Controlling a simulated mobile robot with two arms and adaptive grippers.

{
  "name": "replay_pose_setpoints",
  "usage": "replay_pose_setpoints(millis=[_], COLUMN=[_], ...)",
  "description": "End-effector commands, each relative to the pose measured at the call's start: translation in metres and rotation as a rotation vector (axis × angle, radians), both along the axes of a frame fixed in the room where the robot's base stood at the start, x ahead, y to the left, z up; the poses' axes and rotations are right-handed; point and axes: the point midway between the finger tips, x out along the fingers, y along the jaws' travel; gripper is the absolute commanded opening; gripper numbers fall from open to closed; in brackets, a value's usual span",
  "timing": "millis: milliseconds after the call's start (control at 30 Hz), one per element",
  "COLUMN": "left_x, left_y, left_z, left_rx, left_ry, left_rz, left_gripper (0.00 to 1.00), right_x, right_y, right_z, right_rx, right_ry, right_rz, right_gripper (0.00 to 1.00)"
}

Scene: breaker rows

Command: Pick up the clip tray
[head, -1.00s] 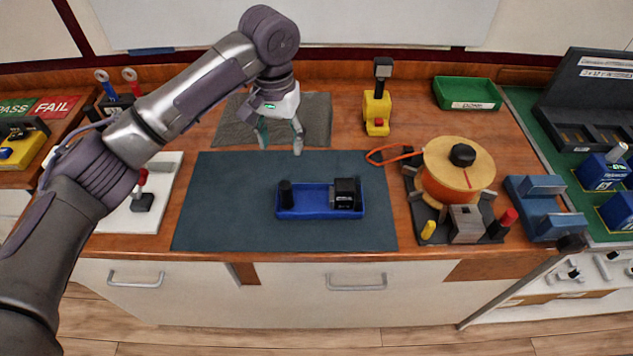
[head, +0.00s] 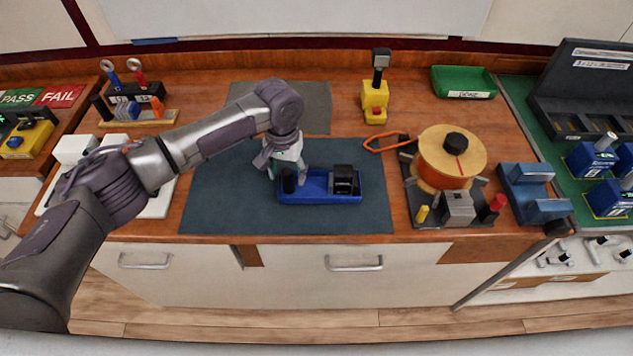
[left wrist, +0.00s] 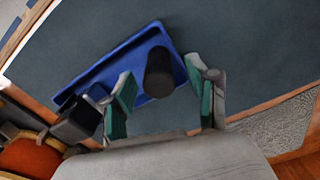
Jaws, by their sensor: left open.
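The clip tray (head: 318,197) is a shallow blue tray on the dark mat (head: 225,205). A black upright post (head: 288,181) stands at its left end and a black block (head: 345,180) sits at its right end. My left gripper (head: 285,172) is over the tray's left end, at the post. In the left wrist view, my open gripper (left wrist: 168,98) has its green-padded fingers on either side of the black post (left wrist: 159,72), and the blue tray (left wrist: 110,66) runs off to the left. I cannot tell whether the fingers touch the post. My right gripper is not in view.
An orange spool (head: 450,160) on a dark base stands right of the mat. A yellow device (head: 375,100) and a green bin (head: 464,82) stand behind. A grey pad (head: 310,100) lies behind the mat. The mat in front of the tray is clear.

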Motion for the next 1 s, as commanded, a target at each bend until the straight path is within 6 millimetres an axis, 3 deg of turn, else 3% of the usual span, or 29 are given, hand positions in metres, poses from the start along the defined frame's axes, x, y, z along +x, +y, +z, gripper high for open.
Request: replay_pose_setpoints(millis=[233, 500, 600, 1000], left_x=[0.0002, 0.0002, 0.0003, 0.0011], left_y=[-0.0004, -0.0004, -0.0004, -0.0010], left_z=[-0.0019, -0.0015, -0.0015, 0.0002], left_rx=[0.000, 0.000, -0.001, -0.003], left_ry=[-0.001, -0.001, -0.002, -0.004], left_rz=[-0.001, -0.001, 0.000, 0.000], left_gripper=[0.58, 0.13, 0.00, 0.00], right_x=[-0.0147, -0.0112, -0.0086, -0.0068], right_y=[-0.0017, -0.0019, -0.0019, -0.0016], right_z=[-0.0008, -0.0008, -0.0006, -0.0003], right_rx=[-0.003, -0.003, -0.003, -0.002], right_ry=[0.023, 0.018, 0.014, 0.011], right_rz=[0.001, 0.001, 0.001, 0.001], right_gripper=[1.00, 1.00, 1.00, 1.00])
